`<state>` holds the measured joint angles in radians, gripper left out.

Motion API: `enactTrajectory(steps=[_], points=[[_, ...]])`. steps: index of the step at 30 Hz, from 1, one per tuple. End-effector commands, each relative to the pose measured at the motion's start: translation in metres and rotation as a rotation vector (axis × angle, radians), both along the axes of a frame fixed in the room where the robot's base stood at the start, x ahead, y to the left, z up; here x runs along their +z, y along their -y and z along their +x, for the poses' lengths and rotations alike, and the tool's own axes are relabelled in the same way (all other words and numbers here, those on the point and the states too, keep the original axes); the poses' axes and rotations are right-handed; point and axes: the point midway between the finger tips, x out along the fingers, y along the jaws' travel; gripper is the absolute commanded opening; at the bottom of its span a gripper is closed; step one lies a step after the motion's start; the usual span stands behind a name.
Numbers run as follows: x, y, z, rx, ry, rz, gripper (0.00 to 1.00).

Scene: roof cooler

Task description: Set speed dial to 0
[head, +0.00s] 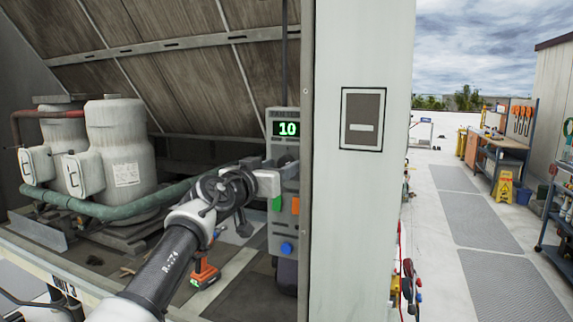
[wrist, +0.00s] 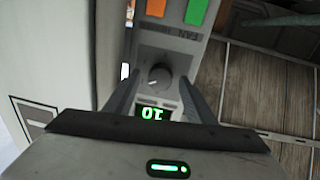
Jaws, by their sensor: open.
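The fan control panel (head: 283,220) is a tall grey box on the inner side of the white post, with a green lit display (head: 287,129) reading 10. In the wrist view the panel is upside down, and the speed dial (wrist: 159,76) is a round dark grey knob above the display (wrist: 152,113). My gripper (wrist: 157,70) is open, with one finger on each side of the dial. I cannot tell whether the fingers touch it. In the head view my gripper (head: 268,180) is at the panel below the display and hides the dial.
Green and orange buttons (head: 295,206) and a blue knob (head: 287,248) sit lower on the panel. White compressors (head: 121,150) and a green pipe (head: 110,211) are at left. The white post (head: 355,230) borders the panel at right.

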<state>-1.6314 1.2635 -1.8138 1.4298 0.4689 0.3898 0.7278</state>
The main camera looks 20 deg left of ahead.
Motion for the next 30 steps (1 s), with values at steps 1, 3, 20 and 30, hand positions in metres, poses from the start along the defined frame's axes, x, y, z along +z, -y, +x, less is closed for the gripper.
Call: enactTrajectory(steps=[1,3,20,30], points=[[0.0000,-0.0006,-0.0005,0.001,0.000,0.000,0.50],[0.0000,-0.0007,-0.0007,0.001,0.000,0.000,0.50],[-0.0003,-0.0007,-0.0004,0.001,-0.001,-0.003,0.09],[-0.0032,-0.0008,-0.0003,0.003,-0.009,-0.116,0.09]])
